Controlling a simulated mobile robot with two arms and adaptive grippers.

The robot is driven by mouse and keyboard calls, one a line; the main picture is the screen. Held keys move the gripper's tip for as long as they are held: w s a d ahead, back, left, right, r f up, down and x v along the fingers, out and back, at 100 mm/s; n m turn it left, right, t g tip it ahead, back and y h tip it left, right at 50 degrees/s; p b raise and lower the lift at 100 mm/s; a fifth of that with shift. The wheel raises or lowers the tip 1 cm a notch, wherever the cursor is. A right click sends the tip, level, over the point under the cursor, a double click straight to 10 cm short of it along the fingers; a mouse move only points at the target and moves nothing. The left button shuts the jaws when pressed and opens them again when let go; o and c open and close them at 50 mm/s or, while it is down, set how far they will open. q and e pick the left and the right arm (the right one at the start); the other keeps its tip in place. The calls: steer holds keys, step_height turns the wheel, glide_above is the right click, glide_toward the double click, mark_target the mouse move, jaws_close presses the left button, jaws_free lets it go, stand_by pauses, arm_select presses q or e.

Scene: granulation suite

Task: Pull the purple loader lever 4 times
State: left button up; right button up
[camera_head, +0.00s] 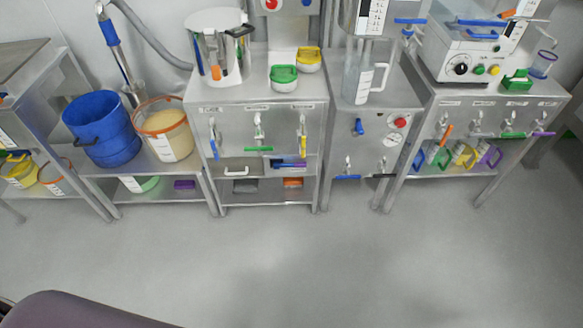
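A purple lever handle (544,134) sticks out at the right end of the front of the right-hand steel station. It is the last in a row with an orange handle (447,131) and a green handle (512,135). The label above it is too small to read. Neither of my grippers is in view, and nothing touches the purple lever.
The station top (500,90) carries a white machine (472,55) and a green scoop (517,80). Coloured pieces, one purple (490,157), sit on its lower shelf. Steel cabinets and a blue bucket (100,128) stand left. The grey floor (330,260) in front is clear.

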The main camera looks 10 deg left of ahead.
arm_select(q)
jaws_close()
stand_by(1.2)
